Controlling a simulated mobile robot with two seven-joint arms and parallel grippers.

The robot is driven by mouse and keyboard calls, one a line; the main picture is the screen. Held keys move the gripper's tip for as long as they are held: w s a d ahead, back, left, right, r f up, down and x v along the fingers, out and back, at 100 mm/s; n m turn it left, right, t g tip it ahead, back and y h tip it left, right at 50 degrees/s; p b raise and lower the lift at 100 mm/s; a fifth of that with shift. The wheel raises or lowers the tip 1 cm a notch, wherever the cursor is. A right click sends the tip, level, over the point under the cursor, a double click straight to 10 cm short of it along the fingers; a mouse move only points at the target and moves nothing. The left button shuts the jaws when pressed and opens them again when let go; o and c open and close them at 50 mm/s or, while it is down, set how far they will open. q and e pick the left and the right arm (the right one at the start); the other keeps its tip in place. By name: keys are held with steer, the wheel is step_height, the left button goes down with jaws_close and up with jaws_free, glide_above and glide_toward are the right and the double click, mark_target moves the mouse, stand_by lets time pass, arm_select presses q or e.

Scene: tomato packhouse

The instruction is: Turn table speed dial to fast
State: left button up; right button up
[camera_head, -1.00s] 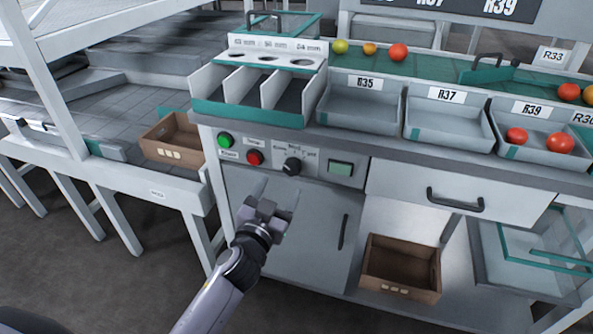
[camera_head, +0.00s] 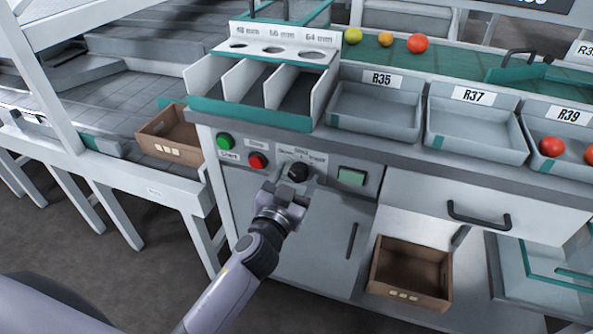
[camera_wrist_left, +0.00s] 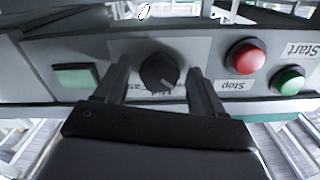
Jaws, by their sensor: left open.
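The speed dial (camera_head: 298,172) is a black round knob on the grey control panel under the sorting table. In the left wrist view the dial (camera_wrist_left: 159,72) shows between my two fingers, with a pale pointer mark toward its lower right. Its label is partly hidden and upside down there. My left gripper (camera_head: 291,183) is open in front of the panel, just below the dial in the head view. In the wrist view my left gripper (camera_wrist_left: 162,85) has one finger on each side of the dial, and I cannot tell whether they touch it. My right gripper is not in view.
A green Start button (camera_head: 225,141) and a red Stop button (camera_head: 258,160) sit left of the dial. A greenish display (camera_head: 351,177) sits right of it. Grey trays (camera_head: 375,112) stand above, and a drawer handle (camera_head: 478,217) sticks out at right.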

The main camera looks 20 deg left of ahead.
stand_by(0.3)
arm_select(q)
steer(key=c, duration=1.1)
steer(key=shift+o, duration=0.2)
